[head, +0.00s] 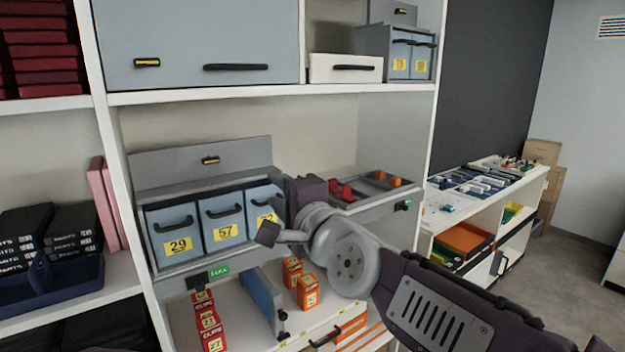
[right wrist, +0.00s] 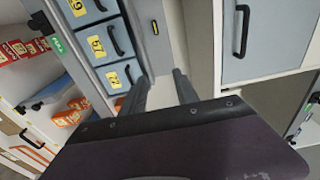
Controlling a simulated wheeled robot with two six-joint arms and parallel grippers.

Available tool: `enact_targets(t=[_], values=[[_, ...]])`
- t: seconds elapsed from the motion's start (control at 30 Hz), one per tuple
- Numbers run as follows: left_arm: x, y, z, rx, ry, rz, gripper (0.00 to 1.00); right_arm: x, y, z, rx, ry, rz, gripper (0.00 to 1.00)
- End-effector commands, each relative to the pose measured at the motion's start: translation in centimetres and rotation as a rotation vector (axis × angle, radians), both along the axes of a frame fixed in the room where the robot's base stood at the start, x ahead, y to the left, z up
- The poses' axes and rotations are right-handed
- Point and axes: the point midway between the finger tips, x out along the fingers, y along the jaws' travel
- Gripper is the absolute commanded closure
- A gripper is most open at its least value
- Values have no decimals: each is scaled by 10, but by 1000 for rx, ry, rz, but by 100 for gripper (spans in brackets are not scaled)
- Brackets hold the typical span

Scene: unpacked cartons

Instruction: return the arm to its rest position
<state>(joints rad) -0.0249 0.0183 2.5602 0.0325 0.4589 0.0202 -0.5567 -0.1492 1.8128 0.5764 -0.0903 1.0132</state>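My right arm (head: 430,305) comes in from the lower right of the head view and reaches up toward the shelf unit. My right gripper (head: 276,235) is in front of the grey-blue drawers, overlapping the right one in the picture. In the right wrist view its two dark fingers (right wrist: 162,88) stand apart with nothing between them, so it is open and empty. Whether the fingers touch the shelf front cannot be told. My left gripper is not in view.
Drawers numbered 29 (head: 173,232) and 57 (head: 222,222) sit on the middle shelf. Below are red boxes (head: 209,325), orange boxes (head: 307,291) and a blue-grey divider (head: 263,296). A tray with red and orange items (head: 375,186) is to the right. Open floor (head: 575,270) lies far right.

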Motion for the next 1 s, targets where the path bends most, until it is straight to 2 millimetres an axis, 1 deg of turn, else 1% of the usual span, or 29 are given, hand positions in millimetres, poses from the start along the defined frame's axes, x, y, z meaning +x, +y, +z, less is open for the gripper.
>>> enact_targets(t=[0.03, 0.13, 0.27, 0.37, 0.4, 0.43, 0.47, 0.57, 0.6, 0.67, 0.7, 0.77, 0.8, 0.87, 0.9, 1.0], values=[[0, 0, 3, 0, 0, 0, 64, 7, -9, -4, -6, 11, -24, 64], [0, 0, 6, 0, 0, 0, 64, 21, -28, -19, -29, 41, -71, 64], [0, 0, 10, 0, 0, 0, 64, 38, -58, -51, -84, 101, -134, 64], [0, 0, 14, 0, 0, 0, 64, 47, -83, -85, -155, 164, -176, 64], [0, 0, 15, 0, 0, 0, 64, 48, -94, -103, -199, 195, -188, 64], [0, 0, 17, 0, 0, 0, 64, 49, -102, -116, -229, 219, -197, 64], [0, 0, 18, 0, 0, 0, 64, 49, -112, -132, -269, 248, -204, 64], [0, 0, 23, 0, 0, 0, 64, 39, -147, -192, -434, 365, -207, 64], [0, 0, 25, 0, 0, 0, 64, 29, -163, -222, -520, 425, -191, 64], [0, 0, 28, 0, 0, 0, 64, 5, -187, -268, -662, 523, -142, 64], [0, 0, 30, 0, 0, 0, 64, -16, -200, -297, -758, 588, -89, 64], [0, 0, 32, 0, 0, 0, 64, -52, -216, -336, -896, 678, 18, 64], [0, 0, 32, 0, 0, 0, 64, -78, -223, -358, -982, 728, 105, 64], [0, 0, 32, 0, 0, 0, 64, -115, -229, -385, -1101, 779, 255, 64], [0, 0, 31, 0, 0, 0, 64, -138, -231, -398, -1173, 798, 360, 64], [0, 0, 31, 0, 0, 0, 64, -183, -236, -415, -1320, 799, 606, 64]])
